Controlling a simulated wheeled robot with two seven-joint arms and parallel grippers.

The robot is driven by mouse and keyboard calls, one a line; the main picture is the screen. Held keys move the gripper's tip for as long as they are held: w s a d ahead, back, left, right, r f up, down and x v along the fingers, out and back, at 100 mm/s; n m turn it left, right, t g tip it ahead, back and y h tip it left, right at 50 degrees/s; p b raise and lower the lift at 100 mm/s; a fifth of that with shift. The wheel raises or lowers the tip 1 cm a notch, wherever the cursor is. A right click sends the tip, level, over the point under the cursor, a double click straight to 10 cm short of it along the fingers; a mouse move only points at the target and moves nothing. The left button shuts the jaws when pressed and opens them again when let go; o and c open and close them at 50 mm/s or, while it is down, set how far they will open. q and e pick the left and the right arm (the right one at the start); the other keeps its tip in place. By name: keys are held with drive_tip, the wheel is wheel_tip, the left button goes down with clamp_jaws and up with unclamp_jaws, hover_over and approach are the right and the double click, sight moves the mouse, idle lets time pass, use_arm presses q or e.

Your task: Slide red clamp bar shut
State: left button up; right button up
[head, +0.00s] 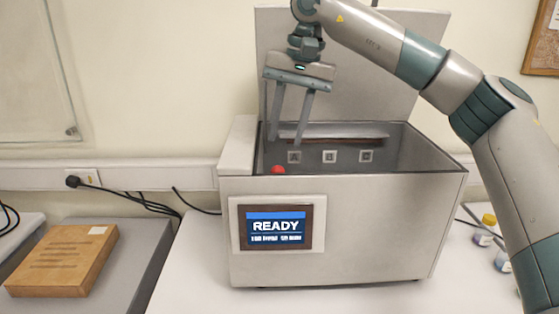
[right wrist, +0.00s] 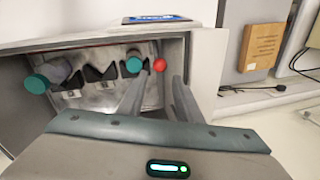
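A round red knob (head: 278,170) shows at the front left of the open grey tank (head: 440,172). It also shows in the right wrist view (right wrist: 159,64). The rest of the clamp bar is not clear. My right gripper (head: 285,141) points down into the left part of the tank, its fingers apart and empty. In the right wrist view, the red knob appears beyond the gap between the fingertips of my right gripper (right wrist: 161,80); I cannot tell if they touch it. My left gripper is not in view.
Teal-capped items (right wrist: 37,83) sit inside the tank beside dark notched pieces (right wrist: 100,73). The raised lid (head: 385,75) stands behind. A screen (head: 276,228) on the front reads READY. Small bottles (head: 484,230) stand at right; a wooden board (head: 62,260) lies at left.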

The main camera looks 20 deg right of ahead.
drive_tip(key=f, duration=0.2)
drive_tip(key=a+f+p, duration=0.1)
drive_tip(key=f, duration=0.5)
drive_tip(key=shift+w+a+p, duration=0.2)
drive_tip(key=shift+w+p, duration=0.1)
drive_tip(key=shift+p, duration=0.1)
